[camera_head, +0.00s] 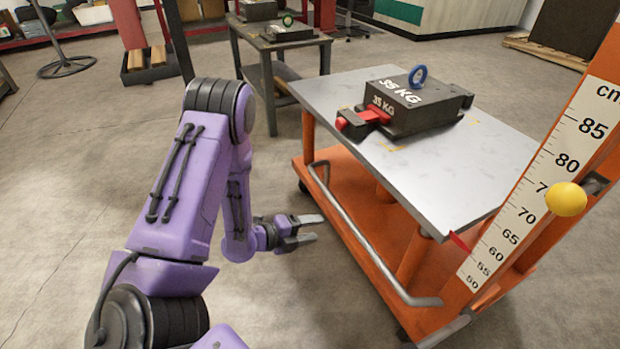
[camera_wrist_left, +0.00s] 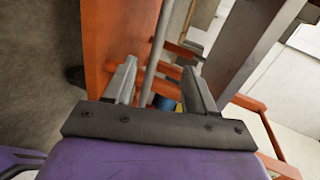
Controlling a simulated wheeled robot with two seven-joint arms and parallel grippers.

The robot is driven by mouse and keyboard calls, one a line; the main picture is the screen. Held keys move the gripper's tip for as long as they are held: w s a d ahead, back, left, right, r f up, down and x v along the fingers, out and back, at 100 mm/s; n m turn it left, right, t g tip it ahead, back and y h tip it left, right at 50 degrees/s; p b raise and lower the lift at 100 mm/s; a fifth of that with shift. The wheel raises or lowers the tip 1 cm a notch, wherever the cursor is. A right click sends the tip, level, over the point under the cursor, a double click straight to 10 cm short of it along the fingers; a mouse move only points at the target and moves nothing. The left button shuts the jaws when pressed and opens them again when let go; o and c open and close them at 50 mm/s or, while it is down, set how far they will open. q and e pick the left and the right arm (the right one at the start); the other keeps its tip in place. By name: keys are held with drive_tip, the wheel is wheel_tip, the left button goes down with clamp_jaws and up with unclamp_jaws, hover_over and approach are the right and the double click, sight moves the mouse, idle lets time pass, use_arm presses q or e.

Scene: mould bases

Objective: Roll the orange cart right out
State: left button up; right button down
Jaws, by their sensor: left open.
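The orange cart (camera_head: 350,200) stands at the right, with a grey metal top (camera_head: 330,95) and a grey bar handle (camera_head: 362,236) along its near left side. My left gripper (camera_head: 318,228) is open and empty, just left of the handle in the head view, with a small gap showing. In the left wrist view the handle (camera_wrist_left: 160,38) runs lengthwise between the open fingers (camera_wrist_left: 158,70), and the cart's orange deck (camera_wrist_left: 108,40) lies to its left. Whether the bar is inside the jaws or beyond them, I cannot tell. My right gripper is out of view.
A black 35 KG block (camera_head: 425,108) with a blue ring and a red-black clamp (camera_head: 362,119) sits on the cart top. An orange scale post (camera_head: 545,170) with a yellow ball (camera_head: 566,199) rises at the right. A dark table (camera_head: 262,45) stands behind.

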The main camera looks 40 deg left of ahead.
sight(347, 223)
use_arm(q)
drive_tip(key=shift+m+h, duration=0.4)
drive_tip(key=shift+m, duration=0.2)
drive_tip(key=b+x, duration=0.1)
drive_tip(key=x, duration=0.2)
drive_tip(key=b+x, duration=0.2)
drive_tip(key=x, duration=0.2)
drive_tip(key=b+x, duration=0.1)
drive_tip(key=x, duration=0.3)
drive_tip(key=shift+a+f, duration=0.15)
drive_tip(key=shift+f, duration=0.15)
drive_tip(key=shift+w, duration=0.5)
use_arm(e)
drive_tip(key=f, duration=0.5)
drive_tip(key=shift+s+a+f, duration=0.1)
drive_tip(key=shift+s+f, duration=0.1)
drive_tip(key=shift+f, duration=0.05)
use_arm(q)
clamp_jaws()
